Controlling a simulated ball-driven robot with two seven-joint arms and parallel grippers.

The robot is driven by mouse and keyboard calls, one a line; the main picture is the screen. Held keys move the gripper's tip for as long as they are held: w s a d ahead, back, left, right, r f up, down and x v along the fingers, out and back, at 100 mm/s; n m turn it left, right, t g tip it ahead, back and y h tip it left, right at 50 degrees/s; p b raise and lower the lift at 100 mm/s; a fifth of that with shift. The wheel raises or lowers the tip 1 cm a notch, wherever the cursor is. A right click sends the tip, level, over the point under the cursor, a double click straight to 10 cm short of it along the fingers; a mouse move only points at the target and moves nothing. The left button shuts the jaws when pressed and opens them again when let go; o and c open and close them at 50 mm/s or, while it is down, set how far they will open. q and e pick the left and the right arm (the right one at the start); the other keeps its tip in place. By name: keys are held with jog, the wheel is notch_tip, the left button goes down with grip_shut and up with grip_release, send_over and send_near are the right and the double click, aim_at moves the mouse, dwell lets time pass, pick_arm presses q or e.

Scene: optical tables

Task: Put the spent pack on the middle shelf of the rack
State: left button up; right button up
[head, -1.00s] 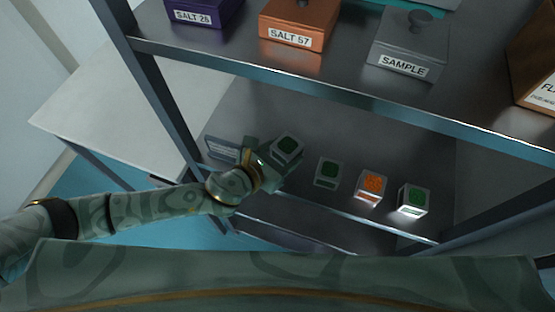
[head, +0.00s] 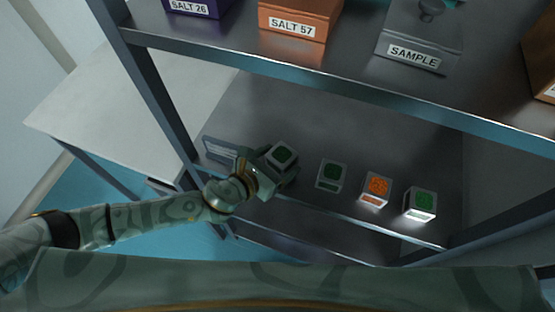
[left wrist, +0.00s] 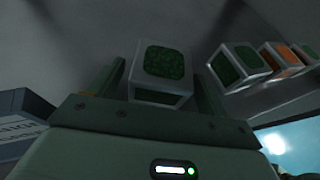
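My left gripper (head: 268,176) reaches in over the rack's shelf (head: 300,120) below the box shelf. A pale cube-shaped pack (head: 282,154) with a dark green face is between its fingers. No label marks which pack is spent. My right gripper is not in view.
To the right stand a green-faced pack (head: 332,175), an orange-faced pack (head: 376,188) and another green-faced pack (head: 420,203). A grey-blue labelled box (head: 220,150) is close at left. The upper shelf edge (head: 330,88) overhangs. The shelf behind the packs is clear.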

pick_arm(q)
jog(key=shift+r, duration=0.1)
jog(key=shift+s+a+r, duration=0.15)
jog(key=shift+s+r, duration=0.05)
jog(key=p+v, duration=0.2)
jog(key=v, duration=0.9)
jog(key=shift+s+a, duration=0.15)
jog(key=shift+s, duration=0.05)
